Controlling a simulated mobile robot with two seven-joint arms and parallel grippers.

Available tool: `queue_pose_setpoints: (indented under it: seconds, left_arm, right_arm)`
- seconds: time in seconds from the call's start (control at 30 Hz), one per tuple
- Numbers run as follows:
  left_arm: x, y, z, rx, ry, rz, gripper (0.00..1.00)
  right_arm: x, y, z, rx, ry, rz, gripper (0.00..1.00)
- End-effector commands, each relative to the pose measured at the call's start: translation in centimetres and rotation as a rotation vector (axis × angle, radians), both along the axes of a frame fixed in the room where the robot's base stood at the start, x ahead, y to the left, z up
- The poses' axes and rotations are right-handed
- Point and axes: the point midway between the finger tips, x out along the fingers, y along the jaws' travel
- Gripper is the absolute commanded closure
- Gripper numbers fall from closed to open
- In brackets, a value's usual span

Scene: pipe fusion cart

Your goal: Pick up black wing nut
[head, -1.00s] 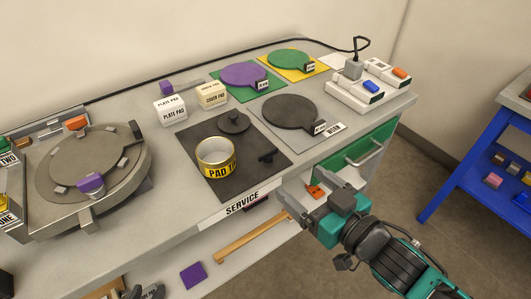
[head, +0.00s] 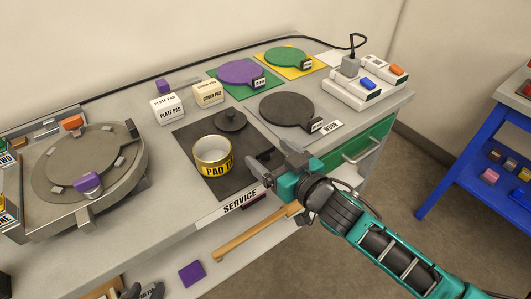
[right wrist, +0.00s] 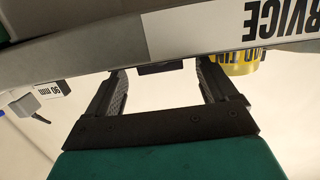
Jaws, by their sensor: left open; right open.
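The black wing nut lies on the dark mat (head: 235,187), right of the yellow pad tin (head: 217,169). In the head view my right gripper largely covers its place, and it blends into the mat. In the right wrist view a small dark shape (right wrist: 160,67) shows between the fingertips; it looks like the wing nut, but I cannot be sure. My right gripper (head: 268,161) is open at the mat's front right edge, its fingers pointing inward over the bench. It also shows in the right wrist view (right wrist: 158,75), with nothing clasped. My left gripper is not in view.
A round black lid (head: 231,121) lies behind the tin. A black paddle-shaped plate (head: 286,109) is behind my gripper. The bench's front edge carries a SERVICE label (head: 241,200). A green drawer (head: 350,146) is at right, and a round grey fixture (head: 85,168) at left.

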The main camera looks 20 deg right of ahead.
Motion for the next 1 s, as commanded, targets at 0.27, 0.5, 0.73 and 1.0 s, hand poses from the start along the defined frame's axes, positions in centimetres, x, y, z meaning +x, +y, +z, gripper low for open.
queue_pose_setpoints:
  seconds: [0.27,0.5,0.73,1.0]
  left_arm:
    - [0.02,0.04,-0.01,0.001,0.0,0.001,0.57]
    - [0.03,0.06,-0.01,0.001,0.0,0.001,0.57]
    - [0.02,0.07,-0.01,0.001,0.0,0.002,0.57]
    - [0.01,0.07,-0.02,0.001,0.0,0.002,0.57]
  right_arm:
    - [0.92,0.39,-0.18,0.0,0.001,0.0,0.14]
    - [0.89,0.36,-0.16,0.0,0.001,0.0,0.27]
    - [0.88,0.35,-0.16,0.0,0.001,0.0,0.49]
    - [0.88,0.35,-0.15,-0.001,0.001,0.0,0.74]
